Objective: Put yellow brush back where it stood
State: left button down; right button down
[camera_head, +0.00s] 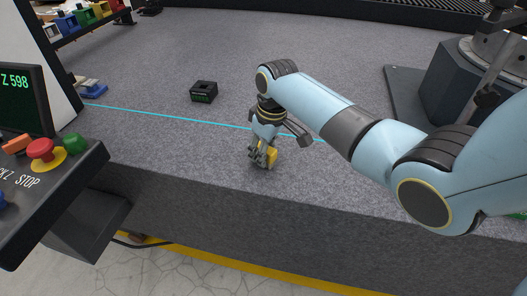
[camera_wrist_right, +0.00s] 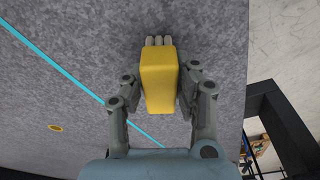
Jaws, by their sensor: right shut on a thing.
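The yellow brush (camera_head: 271,156) is at the granite bed's front part in the head view, partly hidden by my right gripper (camera_head: 263,155). In the right wrist view the yellow brush (camera_wrist_right: 159,78) is a yellow block with pale bristles at its far end. The fingers of my right gripper (camera_wrist_right: 160,88) are shut on it from both sides. I cannot tell whether the brush touches the granite. My left gripper is not in view.
A cyan line (camera_head: 215,121) runs across the granite bed (camera_head: 190,150). A small black block (camera_head: 204,91) stands behind it. A control panel (camera_head: 45,185) with a red stop button is at the left. A yellow disc (camera_wrist_right: 56,128) shows in the wrist view.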

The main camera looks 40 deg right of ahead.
aim_at(270, 150)
jog(key=shift+f, duration=0.15)
jog(key=c, duration=1)
grip_release()
jog(key=shift+c, duration=0.2)
notch_tip(270, 150, up, 12)
jog(key=s+p, duration=0.1)
jog(key=p, duration=0.1)
jog(key=shift+s+d, duration=0.3)
jog(key=shift+s, duration=0.05)
